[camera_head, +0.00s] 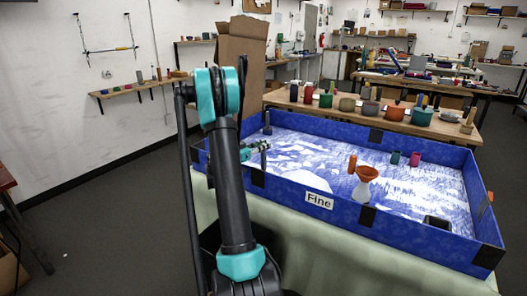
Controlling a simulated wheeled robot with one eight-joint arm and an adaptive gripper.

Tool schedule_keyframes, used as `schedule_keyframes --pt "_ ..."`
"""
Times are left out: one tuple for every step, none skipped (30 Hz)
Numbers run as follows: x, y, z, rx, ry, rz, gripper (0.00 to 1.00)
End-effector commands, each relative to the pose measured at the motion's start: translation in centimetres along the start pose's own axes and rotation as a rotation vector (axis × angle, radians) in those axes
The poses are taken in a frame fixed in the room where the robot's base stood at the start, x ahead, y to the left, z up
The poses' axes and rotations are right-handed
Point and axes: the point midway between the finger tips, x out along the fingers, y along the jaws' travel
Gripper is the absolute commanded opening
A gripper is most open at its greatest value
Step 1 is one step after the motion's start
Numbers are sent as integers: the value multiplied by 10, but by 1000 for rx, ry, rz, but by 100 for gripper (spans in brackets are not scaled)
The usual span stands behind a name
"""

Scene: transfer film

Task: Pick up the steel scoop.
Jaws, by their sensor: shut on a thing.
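My gripper (261,147) shows just right of my arm, over the left end of the blue tray (285,187). It is small in view and partly hidden behind my arm. It is shut on a thin dark grey upright piece (264,160), which looks like the steel scoop. The scoop's full shape is too small to make out. I cannot tell whether its lower end touches the tray's white contents.
The tray holds a white funnel with an orange top (365,184), a green cup (395,157), a red cup (415,159) and a dark box (437,223). A dark piece (267,123) stands at its back left. Pots line the bench (345,116) behind.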

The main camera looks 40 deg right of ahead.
Motion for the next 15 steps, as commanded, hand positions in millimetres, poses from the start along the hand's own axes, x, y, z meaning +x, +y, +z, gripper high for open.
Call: schedule_keyframes --pt "0 0 -8 0 0 0 0" --pt "0 1 -13 0 0 0 0" --pt "0 0 -20 0 0 0 0" --pt "0 1 -25 0 0 0 0" --pt "0 1 -31 0 0 0 0" --pt "0 1 -40 0 0 0 0" --pt "0 1 -47 0 0 0 0" --pt "0 1 -55 0 0 0 0" --pt "0 1 -66 0 0 0 0" --pt "0 1 -74 0 0 0 0" --pt "0 1 -82 0 0 0 0" --pt "0 1 -94 0 0 0 0" --pt "0 1 -102 0 0 0 0" --pt "0 1 -110 0 0 0 0" --pt "0 1 -120 0 0 0 0"
